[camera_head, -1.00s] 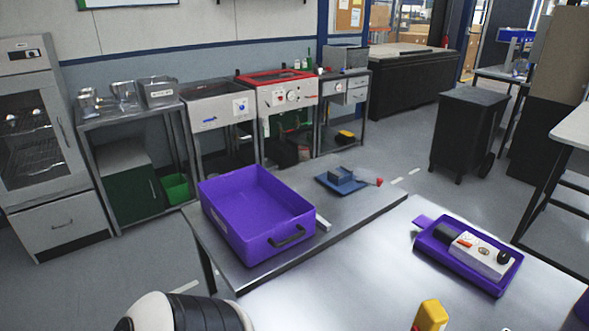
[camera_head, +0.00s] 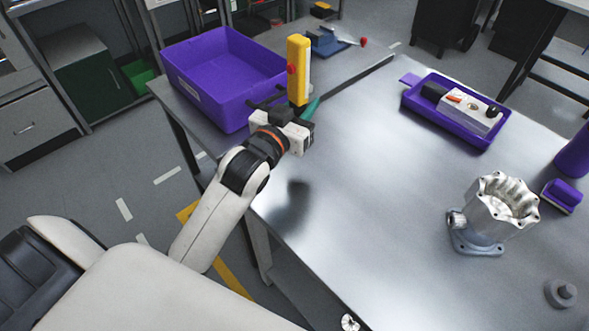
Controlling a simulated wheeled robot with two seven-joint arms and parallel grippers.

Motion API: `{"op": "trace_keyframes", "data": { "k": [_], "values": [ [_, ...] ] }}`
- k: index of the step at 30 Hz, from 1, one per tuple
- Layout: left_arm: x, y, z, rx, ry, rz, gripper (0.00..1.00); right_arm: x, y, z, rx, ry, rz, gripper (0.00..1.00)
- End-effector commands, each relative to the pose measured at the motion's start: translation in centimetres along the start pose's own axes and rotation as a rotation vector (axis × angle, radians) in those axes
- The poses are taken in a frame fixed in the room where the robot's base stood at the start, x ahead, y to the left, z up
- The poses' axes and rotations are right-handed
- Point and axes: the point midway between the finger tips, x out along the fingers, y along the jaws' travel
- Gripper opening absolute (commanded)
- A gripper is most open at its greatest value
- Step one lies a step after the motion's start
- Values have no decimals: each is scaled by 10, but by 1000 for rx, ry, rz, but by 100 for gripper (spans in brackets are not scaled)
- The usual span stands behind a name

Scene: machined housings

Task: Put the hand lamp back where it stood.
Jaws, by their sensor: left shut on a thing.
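The hand lamp (camera_head: 299,72) is a yellow upright bar with a pale side and a red knob. My left gripper (camera_head: 297,108) is shut on its lower end and holds it upright near the left edge of the steel table (camera_head: 350,170). The lamp's bottom end is hidden by the gripper. A teal piece shows just beside the gripper; I cannot tell what it is.
A purple bin (camera_head: 222,85) stands just left of the lamp. A purple tray (camera_head: 455,125) with a white device lies at the back right. A metal housing (camera_head: 490,215) stands at the right, with a grey knobbed part (camera_head: 561,293) nearer. The table's middle is clear.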

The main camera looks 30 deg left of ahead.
Motion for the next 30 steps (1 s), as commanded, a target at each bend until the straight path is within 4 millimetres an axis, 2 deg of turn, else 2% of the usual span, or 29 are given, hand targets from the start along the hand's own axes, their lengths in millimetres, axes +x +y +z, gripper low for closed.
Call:
{"op": "trace_keyframes", "data": {
  "k": [4,10,16,21,24,30],
  "values": [
    [7,7,-4,0,0,13,0,7,2,-8,0,11,2,54],
    [7,7,-41,-4,4,14,0,11,3,-6,0,9,4,54],
    [7,7,-60,-1,-1,14,0,13,5,-2,0,2,6,54],
    [7,7,-86,-2,2,14,0,16,6,0,-1,-1,7,54],
    [7,7,-93,-2,-1,13,0,16,6,0,-1,-1,7,54],
    [7,7,-94,-1,-3,13,0,16,6,0,-1,-2,6,54]
  ]
}}
